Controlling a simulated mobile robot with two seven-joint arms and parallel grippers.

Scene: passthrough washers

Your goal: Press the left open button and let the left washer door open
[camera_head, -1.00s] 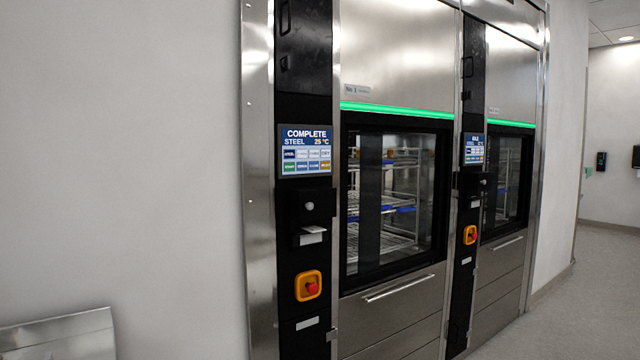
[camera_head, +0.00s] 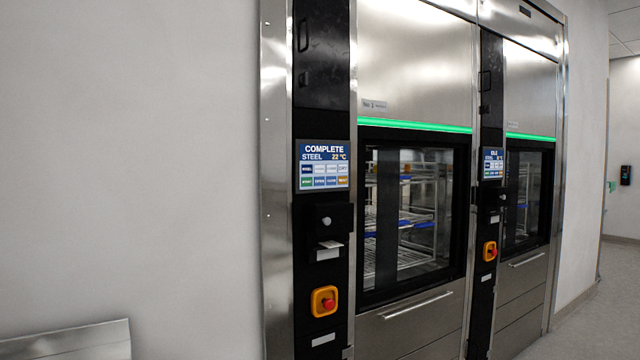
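The left washer has a shut glass door (camera_head: 410,215) with wire racks showing behind it and a lit green strip (camera_head: 415,126) above. Its control screen (camera_head: 323,166), on the black column left of the door, reads COMPLETE, STEEL, 22 °C, over two rows of small coloured buttons. The button labels are too small to read surely, so I cannot tell which is the open button. Neither of my grippers is in view.
The right washer (camera_head: 524,195) stands farther along, its screen (camera_head: 493,163) reading IDLE. Orange emergency stops (camera_head: 325,300) sit below the screens. A metal panel (camera_head: 68,342) is at lower left. Free floor (camera_head: 580,330) lies at right.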

